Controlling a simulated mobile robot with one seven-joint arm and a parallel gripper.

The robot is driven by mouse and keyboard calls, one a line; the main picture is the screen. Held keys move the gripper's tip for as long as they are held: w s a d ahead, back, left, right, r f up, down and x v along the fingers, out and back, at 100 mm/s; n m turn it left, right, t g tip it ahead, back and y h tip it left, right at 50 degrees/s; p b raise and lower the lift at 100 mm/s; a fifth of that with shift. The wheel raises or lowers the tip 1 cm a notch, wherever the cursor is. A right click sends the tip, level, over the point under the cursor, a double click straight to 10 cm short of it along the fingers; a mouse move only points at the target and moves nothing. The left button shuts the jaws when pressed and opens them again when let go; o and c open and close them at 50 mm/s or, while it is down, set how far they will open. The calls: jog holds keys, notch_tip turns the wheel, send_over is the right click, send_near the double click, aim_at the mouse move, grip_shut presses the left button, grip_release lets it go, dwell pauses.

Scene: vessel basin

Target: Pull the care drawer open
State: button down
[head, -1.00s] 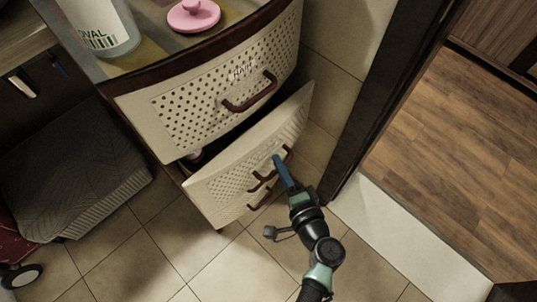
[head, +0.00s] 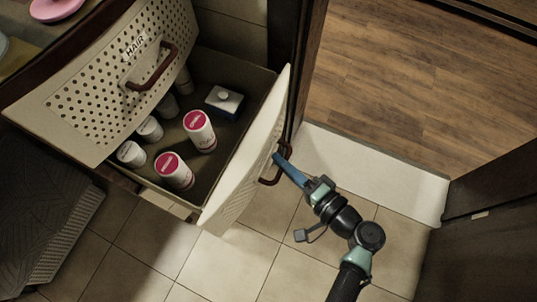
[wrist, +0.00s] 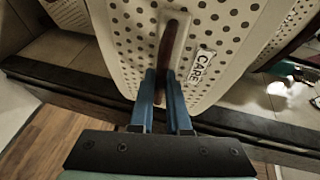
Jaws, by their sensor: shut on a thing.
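The care drawer (head: 250,155) is a cream perforated drawer that stands well out from the cabinet, with its inside open to view. Its CARE label (wrist: 201,66) shows in the wrist view, beside a brown bar handle (wrist: 173,45). My gripper (head: 283,158), with blue fingers, is at the handle on the outer face of the drawer front. In the wrist view my gripper (wrist: 165,82) has one finger on each side of the handle and is shut on it.
Inside the drawer are several white containers, two with red lids (head: 199,125), and a dark blue box (head: 224,100). The HAIR drawer (head: 110,75) above is shut. A dark door frame (head: 305,65) stands close to the drawer front. Tiled floor (head: 230,260) is clear in front.

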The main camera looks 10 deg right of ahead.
jog(key=shift+s+d, duration=0.6)
jog(key=shift+d, duration=0.2)
jog(key=c, duration=0.9)
grip_release()
jog(key=p+v, duration=0.1)
jog(key=v, duration=1.2)
